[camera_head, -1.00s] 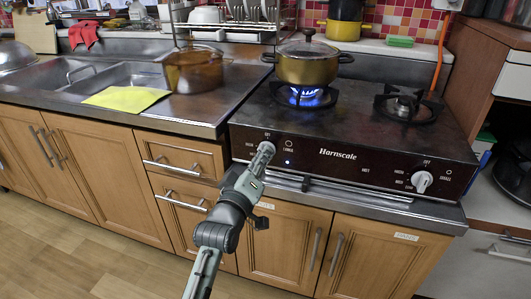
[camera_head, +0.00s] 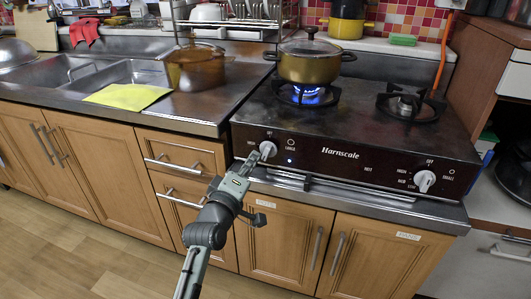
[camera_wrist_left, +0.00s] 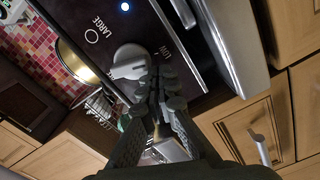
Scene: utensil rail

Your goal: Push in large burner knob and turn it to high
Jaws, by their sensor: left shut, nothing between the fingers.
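The large burner knob (camera_head: 267,149) is a pale round dial on the left of the dark stove panel. It also shows in the left wrist view (camera_wrist_left: 130,63), beside the word LARGE, with its grip bar turned sideways. A blue flame (camera_head: 304,95) burns under the gold pot (camera_head: 309,63) on the left burner. My left gripper (camera_head: 253,159) is shut and empty, just in front of and below the knob. In the left wrist view its fingertips (camera_wrist_left: 160,82) overlap the knob's lower edge; I cannot tell whether they touch. My right gripper is out of view.
The small burner knob (camera_head: 424,181) is at the panel's right, below an empty burner (camera_head: 404,104). A metal handle bar (camera_head: 330,187) runs under the panel. A yellow cloth (camera_head: 126,97) and a brownish pot (camera_head: 196,70) are on the left counter. The floor at lower left is clear.

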